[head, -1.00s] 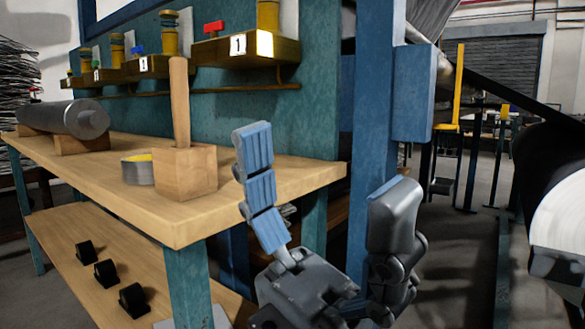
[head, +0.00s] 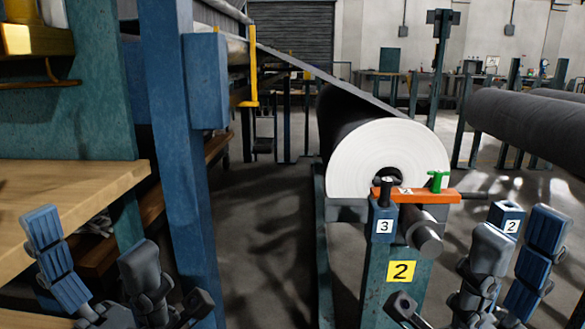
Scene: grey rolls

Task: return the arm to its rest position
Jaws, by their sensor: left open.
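My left gripper (head: 92,238) shows at the lower left of the head view, with a blue finger and a dark grey finger standing apart. It is open and I see nothing between the fingers. It appears in front of the edge of the wooden workbench (head: 70,195); I cannot tell the gap. My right gripper (head: 515,240) shows at the lower right. Its dark and blue fingers are also apart, with nothing visibly held. Most of both arms is out of view.
A large roll (head: 372,158) with a white end lies on a stand marked 2 and 3, with an orange bar (head: 425,195) across its front. A blue post (head: 185,140) rises beside the bench. Grey rolls (head: 530,120) lie at right. Floor (head: 262,225) between post and stand is clear.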

